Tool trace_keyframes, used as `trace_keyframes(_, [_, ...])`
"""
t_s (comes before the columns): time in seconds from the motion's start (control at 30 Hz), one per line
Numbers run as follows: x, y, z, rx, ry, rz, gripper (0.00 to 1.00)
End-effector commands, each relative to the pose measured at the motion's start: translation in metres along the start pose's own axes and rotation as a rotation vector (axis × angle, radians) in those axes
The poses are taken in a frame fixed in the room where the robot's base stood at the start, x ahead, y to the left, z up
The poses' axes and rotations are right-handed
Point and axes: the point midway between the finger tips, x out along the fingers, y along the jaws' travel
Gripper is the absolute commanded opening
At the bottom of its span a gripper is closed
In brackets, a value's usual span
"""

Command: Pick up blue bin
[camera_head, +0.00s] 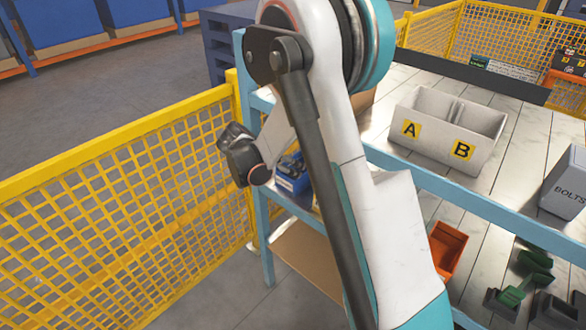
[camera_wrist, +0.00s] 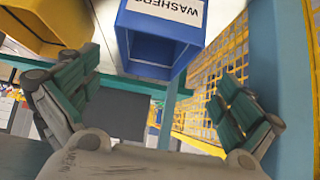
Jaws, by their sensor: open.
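The blue bin (camera_wrist: 158,45) carries a white label reading WASHERS, upside down at the top of the wrist view. In the head view the blue bin (camera_head: 292,180) shows partly, on the shelf below the tabletop, with my arm covering its right side. My gripper (camera_wrist: 155,70) is open and empty, with one green-padded finger at each side of the wrist view. The bin appears between and beyond the fingertips, apart from them. The fingers cannot be made out in the head view.
A yellow bin (camera_wrist: 45,25) is left of the blue bin. A yellow mesh fence (camera_head: 120,190) stands left of the blue-framed table (camera_head: 430,190).

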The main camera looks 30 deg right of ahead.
Motion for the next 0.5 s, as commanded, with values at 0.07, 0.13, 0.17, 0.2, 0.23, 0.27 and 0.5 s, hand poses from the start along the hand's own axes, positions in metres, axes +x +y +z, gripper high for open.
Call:
trace_keyframes(0.07, [0.009,0.001,0.001,0.001,0.0,0.001,1.0])
trace_keyframes(0.13, [0.019,0.001,0.001,0.002,0.0,0.002,1.0])
trace_keyframes(0.17, [0.024,0.001,0.001,0.002,0.0,0.002,1.0])
trace_keyframes(0.2, [0.032,0.001,0.001,0.002,-0.001,0.002,1.0])
trace_keyframes(0.23, [0.037,0.001,0.001,0.001,-0.001,0.002,1.0])
trace_keyframes(0.27, [0.042,0.001,0.001,0.001,0.0,0.001,1.0])
trace_keyframes(0.5, [0.066,0.001,-0.001,-0.001,-0.001,0.0,1.0])
